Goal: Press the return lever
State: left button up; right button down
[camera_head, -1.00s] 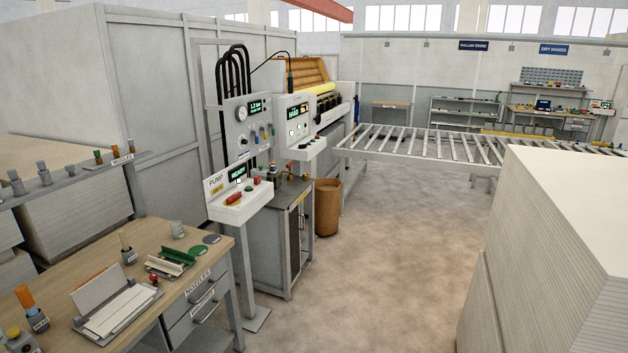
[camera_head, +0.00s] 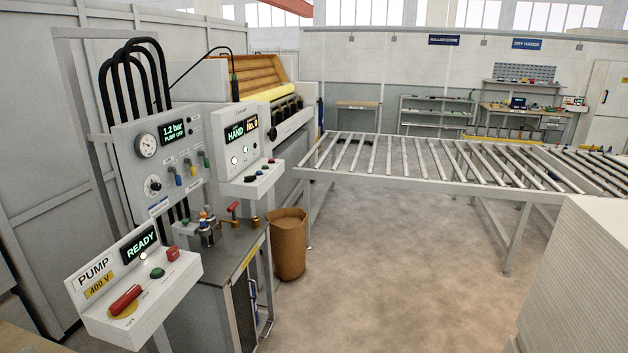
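No lever that I can read as labelled return shows. A small red-handled part (camera_head: 232,208) stands on top of the grey cabinet (camera_head: 228,238), beside a cluster of small brass and coloured fittings (camera_head: 206,230). A red handle (camera_head: 125,299) lies on a yellow disc on the pump box (camera_head: 160,310), whose screen reads READY. The gauge panel (camera_head: 165,150) behind has several small coloured levers (camera_head: 191,168) and a screen reading 1.2 bar, PUMP OFF. Neither of my grippers is in view.
A control box (camera_head: 238,150) reading HAND stands beyond the gauge panel. A brown bin (camera_head: 288,250) stands right of the cabinet. A roller conveyor (camera_head: 400,172) crosses behind. A pale stack (camera_head: 585,270) fills the lower right. Open floor (camera_head: 400,275) lies between.

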aim_at(201, 153)
jog(key=i+u, duration=0.2)
jog(key=i, duration=0.35)
jog(key=i+l+u, duration=0.15)
jog(key=i, duration=0.4)
jog(key=i+l+u, duration=0.2)
jog(key=i, duration=0.35)
jog(key=i+l+u, duration=0.15)
jog(key=i, duration=0.35)
jog(key=i+u, duration=0.4)
jog(key=i, duration=0.35)
